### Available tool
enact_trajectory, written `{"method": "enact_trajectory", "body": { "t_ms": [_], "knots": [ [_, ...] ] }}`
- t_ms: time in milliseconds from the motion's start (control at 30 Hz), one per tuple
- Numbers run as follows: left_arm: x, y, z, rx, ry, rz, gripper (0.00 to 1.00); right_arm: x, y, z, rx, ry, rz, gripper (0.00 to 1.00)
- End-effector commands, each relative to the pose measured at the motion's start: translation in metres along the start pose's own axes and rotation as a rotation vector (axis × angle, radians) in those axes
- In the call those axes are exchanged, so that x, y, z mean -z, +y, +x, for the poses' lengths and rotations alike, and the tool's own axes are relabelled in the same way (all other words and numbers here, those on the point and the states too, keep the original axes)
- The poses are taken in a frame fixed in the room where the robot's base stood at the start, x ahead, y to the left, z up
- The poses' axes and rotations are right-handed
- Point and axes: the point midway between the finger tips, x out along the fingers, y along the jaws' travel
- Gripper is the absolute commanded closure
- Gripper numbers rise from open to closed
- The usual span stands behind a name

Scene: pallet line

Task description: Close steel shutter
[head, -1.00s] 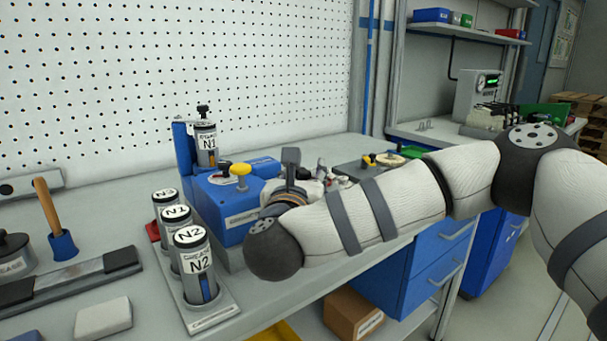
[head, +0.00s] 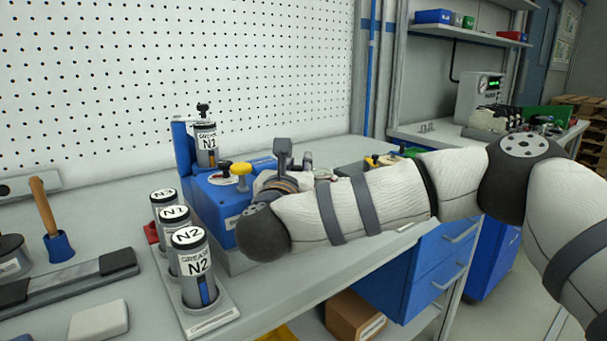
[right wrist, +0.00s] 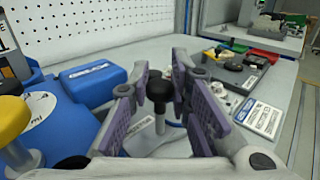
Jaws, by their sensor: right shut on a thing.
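My right gripper (head: 297,163) is beside the blue unit (head: 220,198) on the bench. In the right wrist view its purple-padded fingers (right wrist: 163,72) are closed around a black knob (right wrist: 158,91) on a short steel stem (right wrist: 160,124). The stem rises from a low pale base between the fingers. I cannot make out a shutter plate itself; the fingers and palm hide much of the area below the knob. A yellow knob (head: 241,170) stands on the blue unit and also shows at the left of the right wrist view (right wrist: 12,120). My left gripper is not in view.
Several labelled grease cartridges stand in a rack (head: 212,322) in front of the blue unit. Another cartridge (head: 206,145) stands upright at its back. A blue box (right wrist: 92,82) lies behind the fingers, and a dark tray (right wrist: 235,68) to the right. A pegboard (head: 250,70) stands behind.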

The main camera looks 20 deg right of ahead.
Motion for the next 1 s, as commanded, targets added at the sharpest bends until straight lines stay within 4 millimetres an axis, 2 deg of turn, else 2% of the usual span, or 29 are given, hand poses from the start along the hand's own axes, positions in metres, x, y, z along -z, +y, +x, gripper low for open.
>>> {"method": "enact_trajectory", "body": {
  "t_ms": [233,267,333,667,767,1000],
  "knots": [
    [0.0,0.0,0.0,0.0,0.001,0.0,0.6,0.001,0.001,0.0,-0.001,0.004,-0.004,1.0],
    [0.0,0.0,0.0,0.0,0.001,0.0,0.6,0.002,0.001,0.0,-0.001,0.004,-0.004,0.78],
    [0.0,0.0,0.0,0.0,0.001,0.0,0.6,0.002,0.001,0.0,-0.001,0.005,-0.004,0.63],
    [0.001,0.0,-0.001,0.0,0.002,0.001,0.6,0.001,0.001,-0.003,-0.002,0.004,-0.003,0.63],
    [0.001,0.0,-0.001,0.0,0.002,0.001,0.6,0.001,0.002,-0.019,-0.006,0.005,-0.004,0.63],
    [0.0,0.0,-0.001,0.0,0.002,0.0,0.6,0.002,0.002,-0.089,-0.008,0.006,-0.004,0.63]
  ]
}}
